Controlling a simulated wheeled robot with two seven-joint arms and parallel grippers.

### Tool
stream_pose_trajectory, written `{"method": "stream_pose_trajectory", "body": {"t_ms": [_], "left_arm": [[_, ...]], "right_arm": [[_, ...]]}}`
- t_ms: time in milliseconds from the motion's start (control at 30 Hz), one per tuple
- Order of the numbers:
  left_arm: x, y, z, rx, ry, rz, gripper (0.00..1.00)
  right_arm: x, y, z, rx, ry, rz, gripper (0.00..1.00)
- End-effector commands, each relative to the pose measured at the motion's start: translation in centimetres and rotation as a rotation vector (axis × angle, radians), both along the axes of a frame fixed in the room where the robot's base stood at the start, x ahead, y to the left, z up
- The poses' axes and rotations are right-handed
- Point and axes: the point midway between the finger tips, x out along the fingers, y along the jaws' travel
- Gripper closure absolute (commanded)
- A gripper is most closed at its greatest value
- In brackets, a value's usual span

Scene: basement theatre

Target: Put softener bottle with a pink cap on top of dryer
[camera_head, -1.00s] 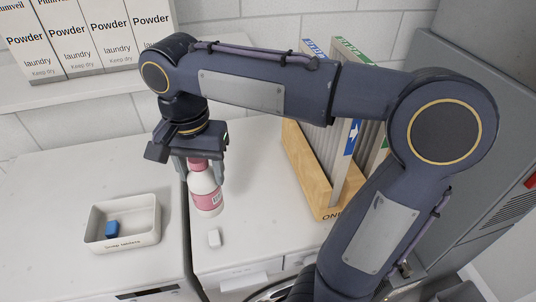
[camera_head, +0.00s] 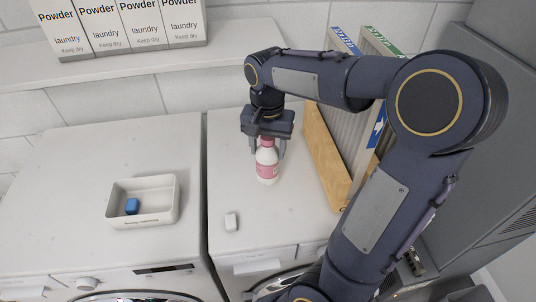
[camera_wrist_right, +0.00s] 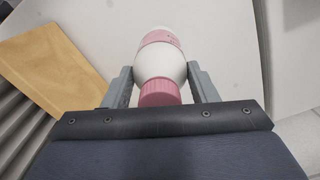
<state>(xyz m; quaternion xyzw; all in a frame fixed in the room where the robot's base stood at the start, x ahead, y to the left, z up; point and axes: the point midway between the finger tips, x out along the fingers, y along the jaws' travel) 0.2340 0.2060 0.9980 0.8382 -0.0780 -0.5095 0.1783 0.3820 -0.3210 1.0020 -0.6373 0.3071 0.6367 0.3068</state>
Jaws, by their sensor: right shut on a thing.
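The softener bottle (camera_head: 267,170) is white with a pink label and a pink cap. It is upright over the white top of the right machine (camera_head: 240,190), left of the wooden rack. I cannot tell whether its base touches the surface. My right gripper (camera_head: 267,146) points down and is shut on the bottle near its shoulder, below the cap. In the right wrist view the bottle (camera_wrist_right: 160,62) sits between the two grey fingers (camera_wrist_right: 161,84). A second white machine (camera_head: 70,200) stands to the left; neither shows a readable dryer name. My left gripper is out of view.
A wooden rack (camera_head: 326,165) with upright grey panels stands close right of the bottle. A small white block (camera_head: 231,221) lies in front. Powder boxes (camera_head: 130,26) stand on the back shelf.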

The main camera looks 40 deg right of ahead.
Motion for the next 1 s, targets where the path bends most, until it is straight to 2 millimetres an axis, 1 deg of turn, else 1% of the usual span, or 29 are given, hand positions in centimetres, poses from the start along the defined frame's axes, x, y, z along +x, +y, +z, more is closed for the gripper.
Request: {"method": "stream_pose_trajectory", "body": {"t_ms": [33,100,200,467,600,633,800,1000], "left_arm": [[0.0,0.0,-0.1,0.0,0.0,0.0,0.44],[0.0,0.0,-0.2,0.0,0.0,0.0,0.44],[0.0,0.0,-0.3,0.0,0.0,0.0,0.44],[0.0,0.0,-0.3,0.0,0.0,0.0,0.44],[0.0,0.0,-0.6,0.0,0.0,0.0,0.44],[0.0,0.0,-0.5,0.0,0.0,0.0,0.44],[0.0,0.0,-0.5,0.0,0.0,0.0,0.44],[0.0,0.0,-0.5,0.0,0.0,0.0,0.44]], "right_arm": [[0.0,-0.2,-0.9,0.0,0.005,-0.001,0.86],[-0.1,-0.1,-2.1,0.0,0.006,0.0,0.86],[0.0,-0.1,-3.0,0.0,0.003,0.0,0.86],[0.0,-0.1,-3.1,0.0,0.0,-0.001,0.86],[0.0,-0.1,-3.5,0.0,0.001,-0.001,0.86],[0.0,-0.1,-3.5,0.0,0.001,-0.001,0.46],[0.0,-0.1,-3.4,0.0,0.001,-0.001,0.26],[0.0,-0.1,-3.4,0.0,0.001,-0.001,0.26]]}}
